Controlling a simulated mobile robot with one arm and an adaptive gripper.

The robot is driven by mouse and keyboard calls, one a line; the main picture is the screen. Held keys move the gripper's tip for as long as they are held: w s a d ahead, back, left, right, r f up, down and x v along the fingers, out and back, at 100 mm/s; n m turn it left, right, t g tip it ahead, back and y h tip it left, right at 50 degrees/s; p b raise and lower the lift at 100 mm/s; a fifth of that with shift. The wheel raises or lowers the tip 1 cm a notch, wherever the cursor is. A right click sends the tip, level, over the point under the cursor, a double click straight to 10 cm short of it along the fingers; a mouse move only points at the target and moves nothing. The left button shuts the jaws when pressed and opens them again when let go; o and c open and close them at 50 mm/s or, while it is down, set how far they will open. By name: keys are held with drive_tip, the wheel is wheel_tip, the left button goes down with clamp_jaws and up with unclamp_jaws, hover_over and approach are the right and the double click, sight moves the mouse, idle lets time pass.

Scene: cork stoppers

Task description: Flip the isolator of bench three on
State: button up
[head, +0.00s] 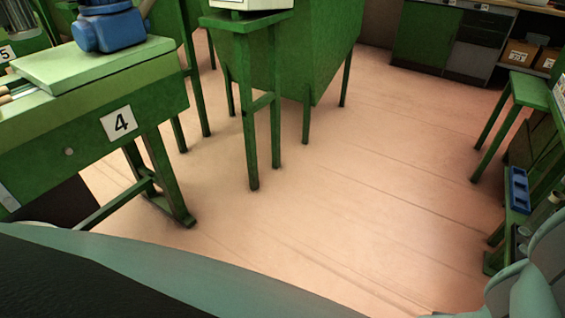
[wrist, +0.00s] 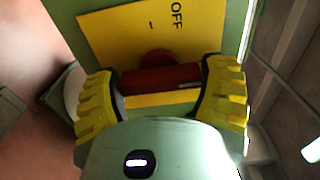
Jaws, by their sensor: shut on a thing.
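In the wrist view a red isolator handle (wrist: 160,80) sits on a yellow plate (wrist: 105,35) fixed to a pale green panel. The plate bears the word OFF, turned sideways in this view. My gripper (wrist: 163,90) has its yellow ribbed fingers on both sides of the handle and is shut on it. The handle lies across the picture, between the fingers. No bench number shows in the wrist view, and neither the isolator nor my gripper shows clearly in the head view.
In the head view a green bench marked 4 (head: 120,123) stands at the left with a blue machine (head: 108,29) on it. Green stands and a cabinet (head: 300,50) are at the back. A blue tray (head: 518,190) is at the right. Floor (head: 370,190) between is clear.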

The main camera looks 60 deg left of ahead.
drive_tip(key=o, duration=1.1)
drive_tip(key=shift+c, duration=0.2)
drive_tip(key=v, duration=1.2)
